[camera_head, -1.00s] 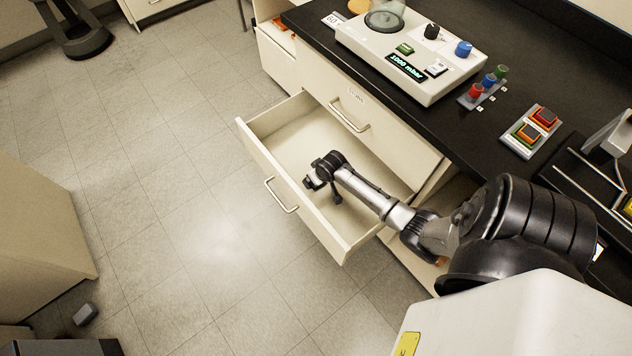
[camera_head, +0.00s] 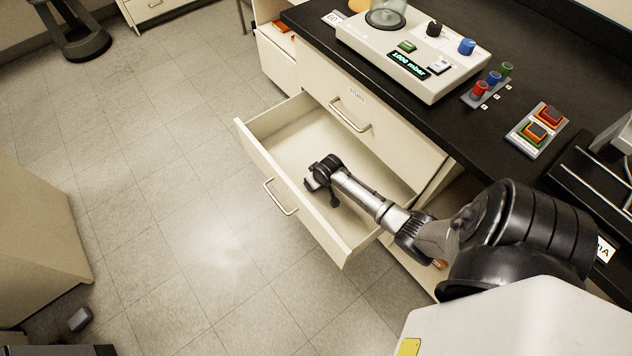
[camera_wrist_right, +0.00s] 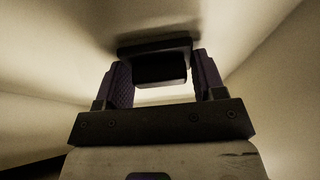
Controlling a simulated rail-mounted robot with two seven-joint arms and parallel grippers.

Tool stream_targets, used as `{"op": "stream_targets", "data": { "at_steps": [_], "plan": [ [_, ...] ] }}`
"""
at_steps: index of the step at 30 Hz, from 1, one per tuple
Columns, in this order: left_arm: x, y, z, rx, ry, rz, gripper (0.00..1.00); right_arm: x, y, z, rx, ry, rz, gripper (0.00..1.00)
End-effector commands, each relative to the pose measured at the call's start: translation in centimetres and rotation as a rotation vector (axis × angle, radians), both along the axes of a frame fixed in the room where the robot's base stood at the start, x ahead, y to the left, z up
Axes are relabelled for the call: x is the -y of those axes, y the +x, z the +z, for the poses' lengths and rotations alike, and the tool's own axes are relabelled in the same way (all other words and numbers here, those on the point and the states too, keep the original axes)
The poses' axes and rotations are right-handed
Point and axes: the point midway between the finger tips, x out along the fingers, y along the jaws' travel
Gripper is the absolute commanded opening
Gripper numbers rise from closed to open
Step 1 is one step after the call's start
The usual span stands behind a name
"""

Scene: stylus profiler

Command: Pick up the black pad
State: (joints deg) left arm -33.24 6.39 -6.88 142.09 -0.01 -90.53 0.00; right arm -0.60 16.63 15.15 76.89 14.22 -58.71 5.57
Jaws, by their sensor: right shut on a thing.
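The black pad (camera_wrist_right: 155,68) is a dark block with a wider dark plate at its far edge, between the two fingers of my right gripper (camera_wrist_right: 163,78) in the right wrist view. The right gripper is shut on it. In the head view my right gripper (camera_head: 313,184) points down inside the open drawer (camera_head: 280,150). The pad cannot be made out there. Whether the pad still touches the drawer floor is hard to tell. My left gripper is not in view.
Pale drawer walls surround the right gripper closely, with the front panel (camera_head: 285,205) on the floor side. The black worktop (camera_head: 420,110) above carries a control box (camera_head: 440,85), coloured knobs (camera_head: 490,82) and a button panel (camera_head: 537,130). The tiled floor at left is mostly clear.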

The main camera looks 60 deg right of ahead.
Motion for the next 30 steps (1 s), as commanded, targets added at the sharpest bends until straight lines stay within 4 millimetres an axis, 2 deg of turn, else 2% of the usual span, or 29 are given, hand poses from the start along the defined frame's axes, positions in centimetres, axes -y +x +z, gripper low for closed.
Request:
{"op": "stream_targets", "data": {
  "at_steps": [8, 11, 21, 30],
  "plan": [
    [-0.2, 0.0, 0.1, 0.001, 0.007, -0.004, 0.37, 0.0, 0.0, 0.1, 0.0, 0.0, 0.0, 0.4],
    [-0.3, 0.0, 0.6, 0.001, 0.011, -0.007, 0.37, 0.0, 0.0, 0.9, 0.001, 0.0, 0.0, 0.4],
    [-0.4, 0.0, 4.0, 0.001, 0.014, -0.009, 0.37, 0.1, 0.1, 6.8, 0.002, -0.001, 0.001, 0.4],
    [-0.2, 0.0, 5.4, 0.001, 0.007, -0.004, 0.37, 0.0, 0.0, 9.7, 0.001, 0.0, 0.0, 0.4]
  ]
}}
